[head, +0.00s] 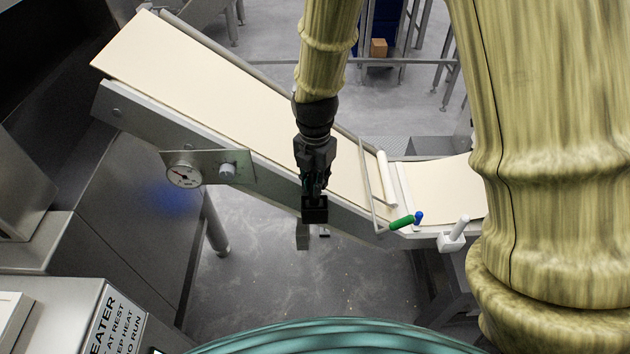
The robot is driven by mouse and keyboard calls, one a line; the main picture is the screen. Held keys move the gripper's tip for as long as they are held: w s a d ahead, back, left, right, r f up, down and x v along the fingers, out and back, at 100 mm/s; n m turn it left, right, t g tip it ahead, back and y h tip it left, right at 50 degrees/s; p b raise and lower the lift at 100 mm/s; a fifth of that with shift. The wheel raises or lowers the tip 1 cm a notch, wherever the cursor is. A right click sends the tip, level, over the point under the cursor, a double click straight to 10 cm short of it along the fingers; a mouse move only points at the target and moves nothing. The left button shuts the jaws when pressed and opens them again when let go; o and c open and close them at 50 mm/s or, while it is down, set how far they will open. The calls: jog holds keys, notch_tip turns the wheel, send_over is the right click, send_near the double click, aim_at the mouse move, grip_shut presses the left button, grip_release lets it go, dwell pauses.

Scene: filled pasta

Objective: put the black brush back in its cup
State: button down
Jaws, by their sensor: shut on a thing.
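My gripper (316,186) hangs in front of the near side rail of the sloping conveyor, pointing down. It is shut on the black brush (314,210), whose dark, block-like end shows just below the fingers. The fingers hide the rest of the brush. A small grey block-shaped piece (303,237) shows just below the brush, under the rail. I cannot tell for sure whether it is the cup, or whether the brush touches it.
The cream conveyor belt (220,90) slopes down to the right, with a gauge (184,174) on its near side. Open floor (270,285) lies below. A steel cabinet (60,310) is at left.

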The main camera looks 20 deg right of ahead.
jog(key=shift+s+f, duration=0.1)
jog(key=shift+f, duration=0.3)
jog(key=c, duration=1.4)
grip_release()
jog(key=shift+o, duration=0.2)
jog(key=shift+r+b, duration=1.45)
jog(key=shift+r, duration=4.55)
